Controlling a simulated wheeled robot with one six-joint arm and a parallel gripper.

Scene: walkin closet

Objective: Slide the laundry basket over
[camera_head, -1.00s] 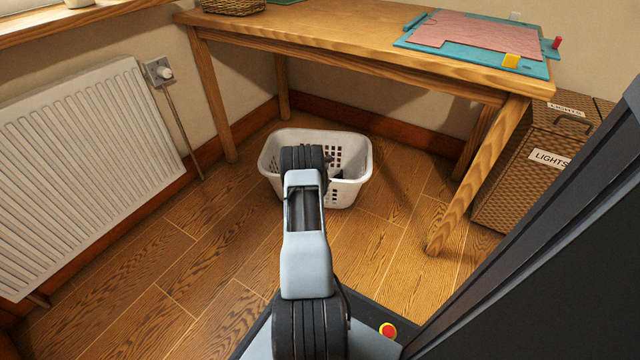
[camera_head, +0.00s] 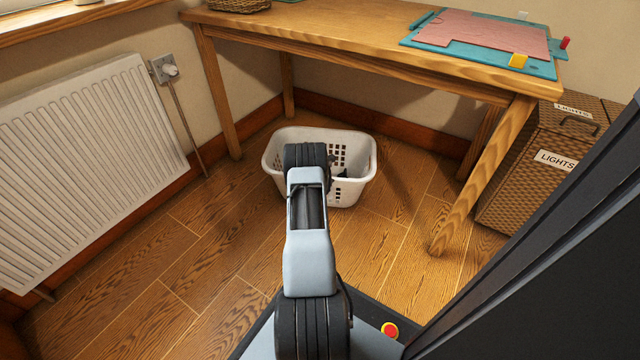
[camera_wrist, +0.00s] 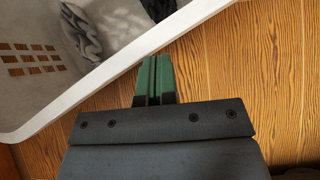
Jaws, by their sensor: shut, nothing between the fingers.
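The white laundry basket (camera_head: 352,190) stands upright on the wood floor under the table, with slotted sides. My arm hides part of its near side in the head view. In the wrist view its white rim (camera_wrist: 150,48) crosses from lower left to upper right, and grey cloth (camera_wrist: 80,30) lies inside. My gripper (camera_wrist: 155,62) is shut and empty, its green fingers together. Its tips are at the basket's near rim in the picture; I cannot tell whether they touch it. In the head view the gripper is hidden behind my arm.
A wooden table (camera_head: 350,35) stands over and behind the basket, its near right leg (camera_head: 480,180) right of it. A white radiator (camera_head: 90,165) is on the left wall. A wicker box labelled LIGHTS (camera_head: 530,190) stands at right. Floor left and right of the basket is clear.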

